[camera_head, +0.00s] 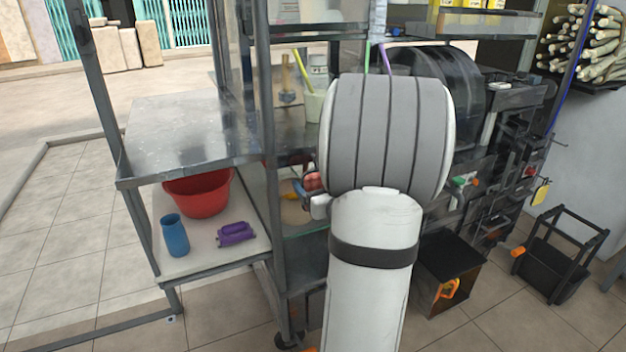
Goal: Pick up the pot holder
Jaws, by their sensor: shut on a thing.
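My arm fills the middle of the view and hides most of what is behind it. Part of my gripper (311,196) shows at the left side of the arm, over the lower glass shelf of the stand. It is shut on a small pinkish-red thing (313,181), which looks like the pot holder. Only a little of it shows, and the fingertips are largely hidden.
A red basin (199,194), a blue cup (174,236) and a purple object (236,233) sit on the white lower shelf (190,262). A metal counter (175,140) is above. A black bin (447,272) and a black rack (556,255) stand right.

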